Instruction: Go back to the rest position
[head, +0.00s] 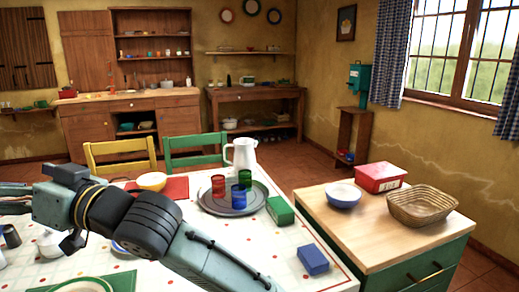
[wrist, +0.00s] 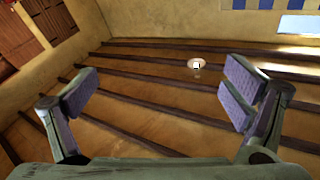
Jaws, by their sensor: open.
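My gripper shows in the wrist view (wrist: 158,95) with its two padded fingers spread wide apart and nothing between them. The wrist camera faces the beamed ceiling (wrist: 150,70) and a ceiling lamp (wrist: 196,67). In the head view my arm reaches from the lower right to the left, above the table (head: 317,262). The fingers are not clearly seen there. A round tray (head: 258,206) on the table holds red, green and blue cups and a white pitcher (head: 242,154) stands behind it.
A green box (head: 280,211) and a blue box (head: 313,259) lie right of my arm. The counter at right (head: 365,238) holds a bowl (head: 344,195), a red container (head: 380,177) and a basket (head: 422,206). Chairs (head: 120,148) stand behind the table.

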